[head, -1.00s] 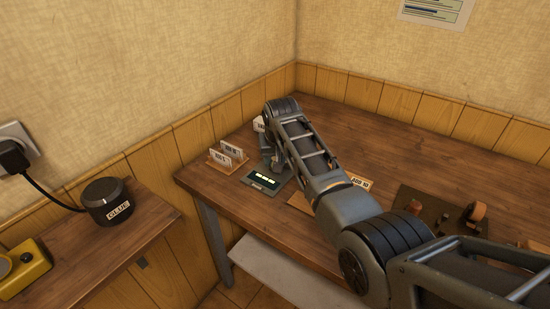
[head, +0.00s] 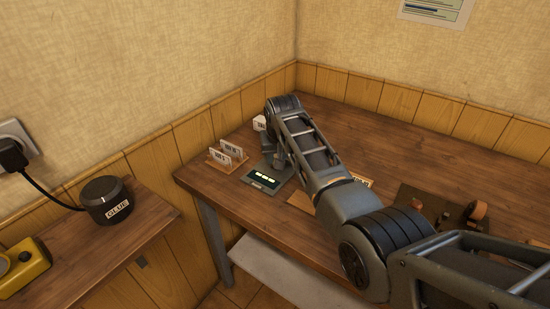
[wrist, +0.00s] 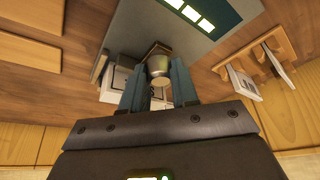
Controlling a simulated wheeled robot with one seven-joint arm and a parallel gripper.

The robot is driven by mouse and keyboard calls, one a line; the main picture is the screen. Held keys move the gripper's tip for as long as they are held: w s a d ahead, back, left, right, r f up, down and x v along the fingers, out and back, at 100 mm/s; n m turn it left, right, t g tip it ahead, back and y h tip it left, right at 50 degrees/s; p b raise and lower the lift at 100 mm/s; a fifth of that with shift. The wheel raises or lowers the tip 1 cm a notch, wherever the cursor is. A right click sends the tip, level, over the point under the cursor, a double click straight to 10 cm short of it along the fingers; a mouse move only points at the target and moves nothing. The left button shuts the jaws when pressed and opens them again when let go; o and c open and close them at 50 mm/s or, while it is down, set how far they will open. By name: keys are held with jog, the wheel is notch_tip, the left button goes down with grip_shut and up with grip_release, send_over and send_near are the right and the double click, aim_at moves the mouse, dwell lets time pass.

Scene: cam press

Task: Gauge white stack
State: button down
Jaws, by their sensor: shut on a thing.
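The gauge (head: 262,181) is a dark green-grey device with a lit display, near the front left corner of the table; its digits are too small to read. It also shows at the top of the wrist view (wrist: 222,14). My gripper (wrist: 158,88) is over the gauge's rear end, its two blue-grey fingers shut on a small pale round piece (wrist: 160,81). A metallic cylinder (wrist: 158,64) sits right against that piece; I cannot tell whether it belongs to the gauge. I cannot make out a white stack for certain. In the head view my arm hides the fingertips.
A white labelled block (head: 259,123) stands behind the gauge. A wooden rack with white cards (head: 226,154) stands left of it. A dark board with brown parts (head: 425,203) lies to the right. A glue pot (head: 106,200) is on the side table. The back of the table is clear.

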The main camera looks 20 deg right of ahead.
jog(key=shift+w+d, duration=0.15)
jog(key=shift+d, duration=0.05)
jog(key=c, duration=1.1)
grip_release()
jog(key=shift+c, duration=0.2)
jog(key=shift+r, duration=0.1)
jog(key=v, duration=0.7)
jog(key=shift+r, duration=0.3)
jog(key=shift+s+f, duration=0.1)
jog(key=shift+s, duration=0.2)
